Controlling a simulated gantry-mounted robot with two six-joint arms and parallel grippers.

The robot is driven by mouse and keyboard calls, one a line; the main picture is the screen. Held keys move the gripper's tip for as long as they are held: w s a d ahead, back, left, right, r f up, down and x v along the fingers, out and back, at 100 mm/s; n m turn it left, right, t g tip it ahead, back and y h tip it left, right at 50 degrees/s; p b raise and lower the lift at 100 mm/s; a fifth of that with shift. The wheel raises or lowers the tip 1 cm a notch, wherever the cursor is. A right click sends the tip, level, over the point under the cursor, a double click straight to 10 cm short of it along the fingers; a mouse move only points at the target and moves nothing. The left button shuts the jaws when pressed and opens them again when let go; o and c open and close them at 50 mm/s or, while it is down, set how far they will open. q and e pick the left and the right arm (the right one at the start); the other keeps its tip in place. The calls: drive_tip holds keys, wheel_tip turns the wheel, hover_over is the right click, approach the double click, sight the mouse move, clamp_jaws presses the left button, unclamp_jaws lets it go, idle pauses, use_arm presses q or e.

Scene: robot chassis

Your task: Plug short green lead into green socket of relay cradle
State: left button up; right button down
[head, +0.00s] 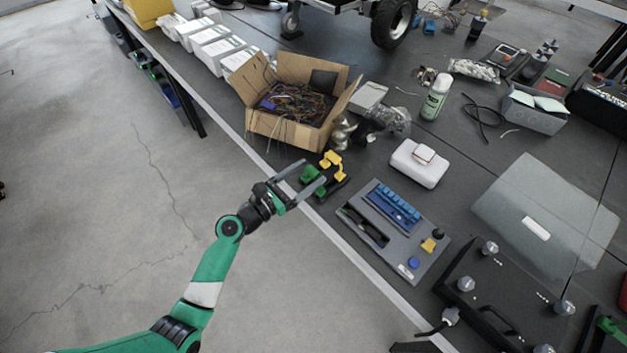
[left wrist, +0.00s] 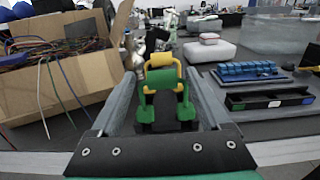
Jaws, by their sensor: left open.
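My left gripper (head: 313,171) is open, its fingers on either side of a green piece (head: 311,175) near the table's front edge. In the left wrist view the green piece (left wrist: 148,97) looks like a short arched lead with two legs, between the fingers and apart from both. A similar yellow piece (head: 331,160) stands just behind it; both are on a small black base (head: 331,186). A grey panel with blue blocks (head: 394,231), perhaps the relay cradle, lies to the right. Its front slot shows a small green mark (left wrist: 274,103). My right gripper is not seen.
A cardboard box of wires (head: 268,127) stands behind and left of the leads, with loose wires hanging over its front. A white box (head: 418,164) is behind the panel. A black case with knobs (head: 510,300) is to the right. Bare table lies between the leads and the panel.

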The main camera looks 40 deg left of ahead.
use_arm(q)
drive_tip(key=shift+w+d+f+b, duration=0.1)
drive_tip(key=shift+w+f+b, duration=0.05)
drive_tip(key=shift+w+b, duration=0.2)
drive_tip(key=w+b, duration=0.1)
drive_tip(key=w, duration=0.3)
drive_tip(key=shift+w+d+b, duration=0.15)
drive_tip(key=shift+w+b, duration=0.15)
drive_tip(key=shift+b, duration=0.05)
drive_tip(key=shift+s, duration=0.1)
clamp_jaws()
